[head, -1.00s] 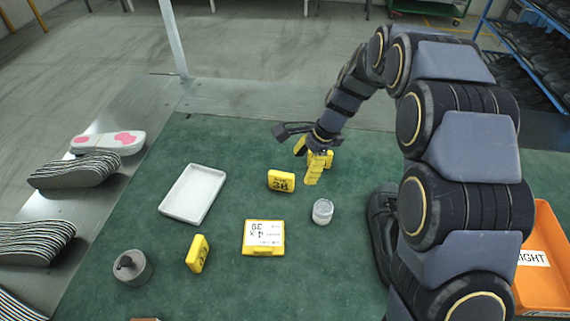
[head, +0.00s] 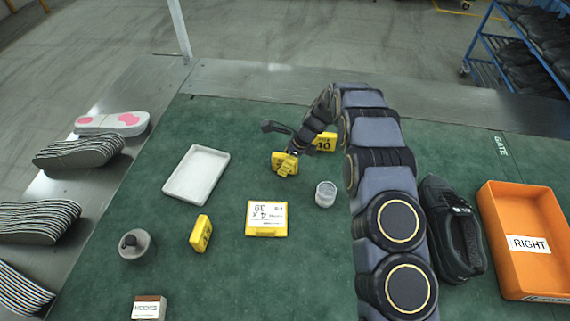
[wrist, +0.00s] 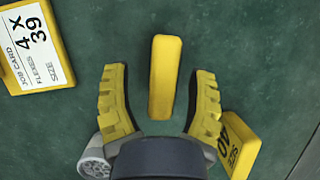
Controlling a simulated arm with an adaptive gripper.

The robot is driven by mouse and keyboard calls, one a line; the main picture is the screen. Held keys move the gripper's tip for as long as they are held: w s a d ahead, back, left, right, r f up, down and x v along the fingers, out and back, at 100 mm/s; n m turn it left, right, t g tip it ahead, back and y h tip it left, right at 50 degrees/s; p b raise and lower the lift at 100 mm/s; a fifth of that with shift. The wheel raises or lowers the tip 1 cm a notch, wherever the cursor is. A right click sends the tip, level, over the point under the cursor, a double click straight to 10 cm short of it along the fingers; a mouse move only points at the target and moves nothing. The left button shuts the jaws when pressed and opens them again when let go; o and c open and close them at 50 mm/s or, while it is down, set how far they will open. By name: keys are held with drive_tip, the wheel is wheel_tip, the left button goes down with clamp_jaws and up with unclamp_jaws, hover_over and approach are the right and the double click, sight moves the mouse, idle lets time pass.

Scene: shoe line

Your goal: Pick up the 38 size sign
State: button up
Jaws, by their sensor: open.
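The 38 size sign is a small yellow block that stands upright on the green mat; in the head view the sign (head: 277,161) is partly covered by my gripper (head: 287,166). In the wrist view only the top of the yellow sign (wrist: 165,77) shows, with its number out of sight. My gripper (wrist: 159,74) is open, with one ribbed yellow finger on each side of the sign. Gaps show between the sign and both fingers.
The 40 sign (head: 326,142) stands close behind; in the wrist view it is by the right finger (wrist: 232,140). A grey cup (head: 326,194), the job card (head: 267,219), another yellow sign (head: 201,233) and a white tray (head: 165,189) are nearby. An orange bin (head: 490,225) is at right.

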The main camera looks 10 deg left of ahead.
drive_tip(key=x, duration=0.3)
clamp_jaws()
idle(0.3)
